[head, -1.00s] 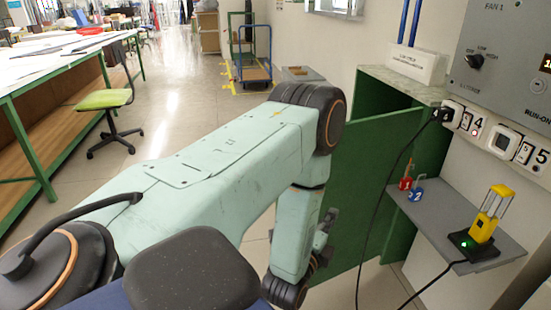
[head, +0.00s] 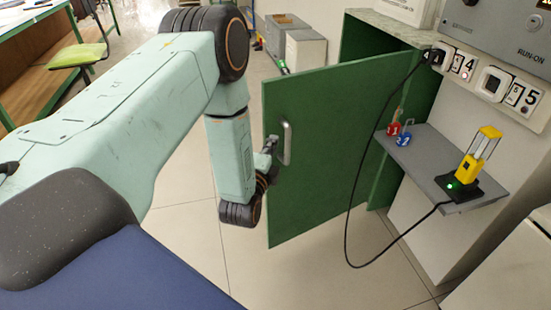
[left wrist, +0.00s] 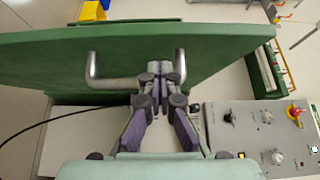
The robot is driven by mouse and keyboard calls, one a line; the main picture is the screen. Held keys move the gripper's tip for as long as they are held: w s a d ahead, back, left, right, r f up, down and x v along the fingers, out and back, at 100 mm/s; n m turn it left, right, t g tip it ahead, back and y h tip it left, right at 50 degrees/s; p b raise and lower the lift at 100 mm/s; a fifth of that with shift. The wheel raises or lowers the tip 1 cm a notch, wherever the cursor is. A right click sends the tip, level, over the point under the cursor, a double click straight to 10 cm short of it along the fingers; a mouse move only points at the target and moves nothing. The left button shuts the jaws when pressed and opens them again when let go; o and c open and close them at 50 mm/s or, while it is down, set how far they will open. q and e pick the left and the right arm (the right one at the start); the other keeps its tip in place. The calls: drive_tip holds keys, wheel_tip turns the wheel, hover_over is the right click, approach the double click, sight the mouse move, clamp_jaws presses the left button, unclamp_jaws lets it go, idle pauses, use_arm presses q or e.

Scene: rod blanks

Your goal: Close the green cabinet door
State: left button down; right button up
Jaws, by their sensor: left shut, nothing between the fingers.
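The green cabinet door (head: 335,170) stands open, swung out from the green cabinet (head: 400,125) against the wall. A metal bar handle (head: 287,145) is on its outer face near the free edge. My left gripper (head: 270,148) is at the door's outer face, right beside the handle. In the left wrist view the shut fingers (left wrist: 162,78) overlap one end of the handle (left wrist: 112,83), in front of the door (left wrist: 215,48). Nothing shows between them; I cannot tell whether they touch the door or the handle. My right gripper is not in view.
A grey shelf (head: 424,160) right of the cabinet holds a yellow device (head: 472,168) and red and blue tags. A black cable (head: 353,205) hangs in front of the door. A control panel (head: 490,40) is on the wall. The floor below the door is clear.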

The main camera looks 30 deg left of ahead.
sight(281, 127)
use_arm(q)
drive_tip(key=b+x, duration=0.1)
drive_tip(key=x, duration=0.3)
drive_tip(key=shift+w+d+f, duration=0.1)
drive_tip(key=shift+d, duration=0.05)
drive_tip(key=shift+w, duration=0.1)
